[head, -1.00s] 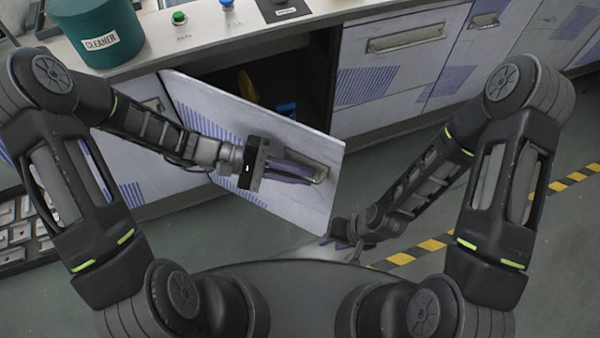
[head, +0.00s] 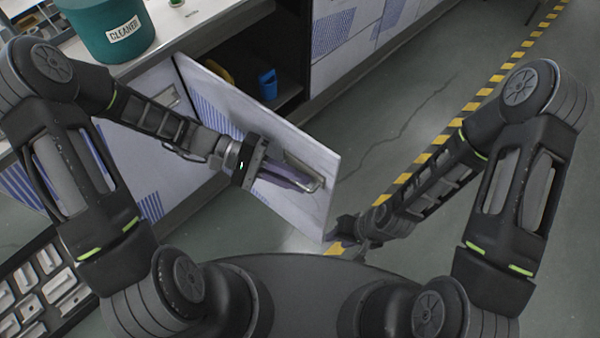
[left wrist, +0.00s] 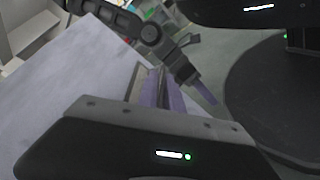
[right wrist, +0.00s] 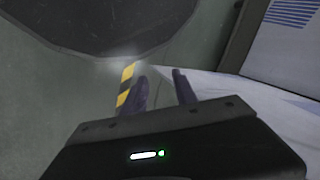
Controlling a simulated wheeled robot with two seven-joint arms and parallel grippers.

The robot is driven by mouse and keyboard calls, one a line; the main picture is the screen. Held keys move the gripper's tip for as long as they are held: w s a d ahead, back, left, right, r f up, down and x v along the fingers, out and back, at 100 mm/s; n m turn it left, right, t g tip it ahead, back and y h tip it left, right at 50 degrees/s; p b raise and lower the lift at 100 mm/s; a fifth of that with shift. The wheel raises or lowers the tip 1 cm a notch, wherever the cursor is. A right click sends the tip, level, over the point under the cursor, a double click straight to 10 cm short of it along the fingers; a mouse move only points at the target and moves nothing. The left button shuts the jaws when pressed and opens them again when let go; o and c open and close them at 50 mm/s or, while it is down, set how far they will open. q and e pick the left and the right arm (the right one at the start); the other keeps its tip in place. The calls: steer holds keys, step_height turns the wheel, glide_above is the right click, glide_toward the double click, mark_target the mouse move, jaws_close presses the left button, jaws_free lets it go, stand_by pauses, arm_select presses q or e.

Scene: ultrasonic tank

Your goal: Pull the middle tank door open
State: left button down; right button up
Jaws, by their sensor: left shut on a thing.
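The middle tank door (head: 225,105) is a pale panel with blue hatching. In the head view it stands swung well out from the cabinet, and the dark compartment behind it shows. My left gripper (head: 305,184) is shut on the metal bar handle (head: 316,178) of the door. The left wrist view shows its purple fingers (left wrist: 165,92) at the handle against the door's face (left wrist: 60,85). My right gripper (right wrist: 158,88) is open and empty in the right wrist view. In the head view it is low, by the door's lower free corner and partly hidden there.
A blue cup (head: 267,85) and a yellow item (head: 217,71) sit inside the cabinet. A green CLEANER tub (head: 100,35) stands on the counter. A tray of metal parts (head: 45,285) is at lower left. Floor with striped tape (head: 450,135) is clear to the right.

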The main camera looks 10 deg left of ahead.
stand_by(0.3)
arm_select(q)
steer(key=c, duration=1.8)
jaws_free()
steer(key=shift+a, duration=0.1)
steer(key=v, duration=0.7)
steer(key=shift+w+a+r, duration=0.1)
steer(key=shift+a, duration=0.25)
